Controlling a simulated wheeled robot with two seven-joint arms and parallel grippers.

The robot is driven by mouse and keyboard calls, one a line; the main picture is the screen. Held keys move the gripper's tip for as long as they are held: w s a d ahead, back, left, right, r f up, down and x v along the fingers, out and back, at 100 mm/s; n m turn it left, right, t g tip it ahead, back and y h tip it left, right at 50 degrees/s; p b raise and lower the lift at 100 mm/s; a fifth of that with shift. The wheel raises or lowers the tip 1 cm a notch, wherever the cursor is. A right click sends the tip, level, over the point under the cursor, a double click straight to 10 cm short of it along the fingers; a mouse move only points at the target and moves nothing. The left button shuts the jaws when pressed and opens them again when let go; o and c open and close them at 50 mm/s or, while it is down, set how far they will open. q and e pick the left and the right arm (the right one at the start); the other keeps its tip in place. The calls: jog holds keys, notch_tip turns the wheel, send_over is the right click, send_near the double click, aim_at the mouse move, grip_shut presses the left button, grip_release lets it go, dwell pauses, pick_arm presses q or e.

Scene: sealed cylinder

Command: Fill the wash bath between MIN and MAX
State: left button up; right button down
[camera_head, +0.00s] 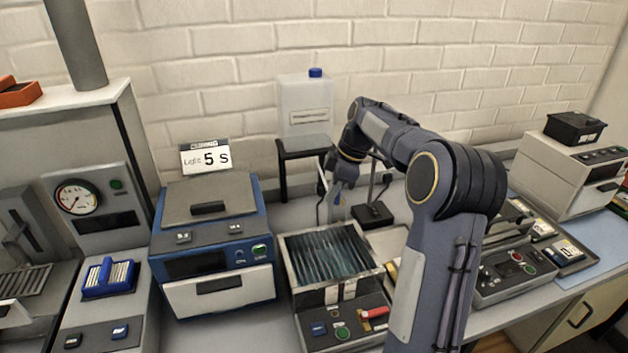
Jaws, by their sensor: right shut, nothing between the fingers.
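The wash bath (284,262) appears to be the open metal-rimmed box in the middle of the bench. Its inside looks dark and bluish with slanted streaks, and I cannot read any MIN or MAX mark or tell the level. Its front panel has a blue button, a green button and a red lever (375,312). My right gripper (336,214) is shut and empty, pointing down by the bath's back edge; I cannot tell whether it touches anything. A whitish container with a blue cap (304,98) stands on a dark stand (303,144) behind. My left gripper is out of view.
A blue rack (109,278) and a gauge (76,198) are further left. A control box (514,268) and a white device (566,176) stand right. My right arm hides part of the bench.

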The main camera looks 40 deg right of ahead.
jog(key=shift+s+d+n, duration=0.15)
jog(key=shift+s+n, duration=0.05)
jog(key=shift+n, duration=0.4)
jog(key=shift+w+d+p, duration=0.55)
jog(key=shift+w+p, duration=0.1)
jog(key=shift+p, duration=0.2)
jog(key=shift+a, duration=0.1)
